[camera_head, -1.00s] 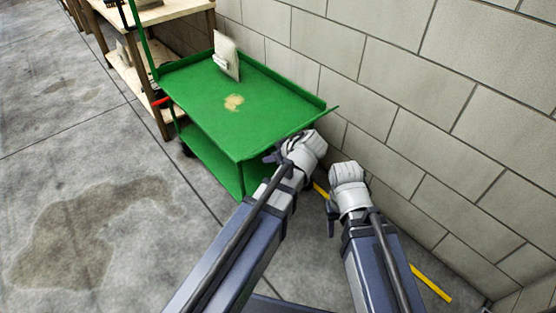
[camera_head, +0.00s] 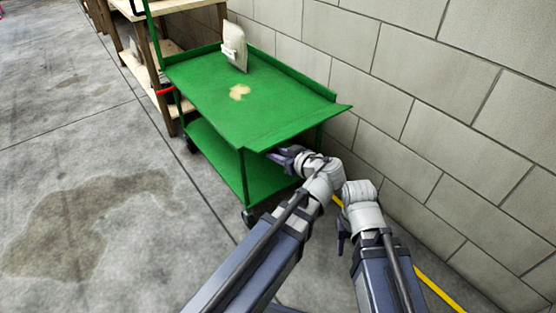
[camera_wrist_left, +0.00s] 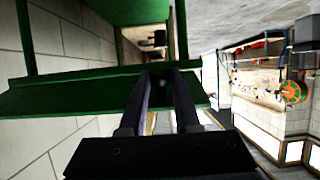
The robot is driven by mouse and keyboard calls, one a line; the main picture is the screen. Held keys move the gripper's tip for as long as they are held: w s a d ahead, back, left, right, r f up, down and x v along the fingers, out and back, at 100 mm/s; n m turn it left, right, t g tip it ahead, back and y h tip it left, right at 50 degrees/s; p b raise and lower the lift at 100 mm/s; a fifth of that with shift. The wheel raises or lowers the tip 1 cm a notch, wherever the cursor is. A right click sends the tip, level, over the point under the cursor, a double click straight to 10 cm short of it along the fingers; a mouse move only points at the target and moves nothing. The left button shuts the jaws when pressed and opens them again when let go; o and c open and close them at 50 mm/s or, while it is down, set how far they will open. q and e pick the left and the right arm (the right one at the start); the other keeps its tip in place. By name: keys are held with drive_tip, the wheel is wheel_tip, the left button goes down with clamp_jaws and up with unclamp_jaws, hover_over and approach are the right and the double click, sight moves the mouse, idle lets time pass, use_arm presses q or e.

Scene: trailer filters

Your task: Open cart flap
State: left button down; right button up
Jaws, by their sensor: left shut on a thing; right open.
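The green cart (camera_head: 205,95) stands by the block wall, its flat top facing up. Its flap (camera_head: 300,127) is the green strip along the near end of the top, sticking outward. My left gripper (camera_head: 283,155) is at the underside of this near edge and is shut on the flap. In the left wrist view the green flap (camera_wrist_left: 65,92) passes between the two dark fingers (camera_wrist_left: 165,85); the exact contact is partly hidden by them. My right gripper (camera_head: 342,235) is open and empty, right of the left one and apart from the cart.
A pale upright item (camera_head: 234,47) and a tan patch (camera_head: 239,92) are on the cart top. A wooden shelf (camera_head: 128,65) stands behind the cart. The block wall (camera_head: 430,90) is close on the right. The concrete floor (camera_head: 60,140) at left is clear.

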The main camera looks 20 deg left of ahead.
use_arm(q)
drive_tip(key=shift+f+t+y+b, duration=0.3)
drive_tip(key=shift+f+y+b, duration=0.1)
drive_tip(key=shift+b, duration=0.45)
drive_tip(key=c, duration=0.6)
unclamp_jaws()
drive_tip(key=shift+r, duration=0.1)
wheel_tip(320, 180, up, 10)
drive_tip(key=p, duration=1)
drive_tip(key=shift+c, duration=0.3)
